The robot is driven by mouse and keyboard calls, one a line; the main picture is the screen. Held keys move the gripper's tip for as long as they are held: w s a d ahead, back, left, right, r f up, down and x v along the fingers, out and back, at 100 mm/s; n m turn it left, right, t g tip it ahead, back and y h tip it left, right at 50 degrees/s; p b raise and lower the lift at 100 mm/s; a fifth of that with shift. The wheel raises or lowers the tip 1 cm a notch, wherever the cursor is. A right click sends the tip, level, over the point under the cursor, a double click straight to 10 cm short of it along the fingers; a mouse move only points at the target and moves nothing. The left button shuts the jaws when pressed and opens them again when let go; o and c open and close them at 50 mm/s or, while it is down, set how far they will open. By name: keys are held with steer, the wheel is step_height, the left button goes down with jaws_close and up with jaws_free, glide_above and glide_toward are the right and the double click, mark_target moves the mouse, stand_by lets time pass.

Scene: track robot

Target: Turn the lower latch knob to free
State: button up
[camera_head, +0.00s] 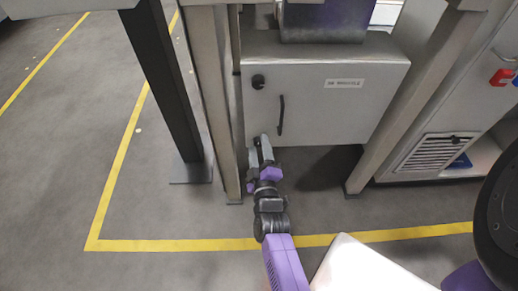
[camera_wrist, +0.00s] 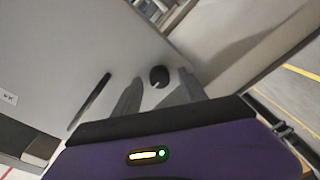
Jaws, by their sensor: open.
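The lower latch knob (camera_wrist: 159,76) is a round black knob on the grey cabinet door. In the wrist view it lies between the two grey fingers of my gripper (camera_wrist: 158,83), near their tips. The fingers stand apart on either side of it; I cannot tell if either touches it. In the head view my gripper (camera_head: 262,140) is at the lower left of the cabinet (camera_head: 320,118) and hides the lower knob. The upper black knob (camera_head: 258,82) shows near the door's top left corner. The lower knob's turn angle is unclear.
A black bar handle (camera_head: 281,115) stands out from the door just right of my gripper, also in the wrist view (camera_wrist: 88,101). A label (camera_head: 344,83) is at upper right. Metal posts (camera_head: 213,100) and (camera_head: 415,95) flank the cabinet. Grey floor with yellow lines is open at left.

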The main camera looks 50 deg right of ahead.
jaws_close()
steer(key=shift+m, duration=0.4)
steer(key=m, duration=0.4)
steer(key=shift+p, duration=0.3)
steer(key=m, duration=0.4)
steer(key=shift+m+h, duration=0.3)
steer(key=m, duration=0.5)
steer(key=shift+f+h, duration=0.1)
steer(key=shift+h, duration=0.2)
steer(key=shift+m+g+h, duration=0.3)
steer(key=shift+m, duration=1.8)
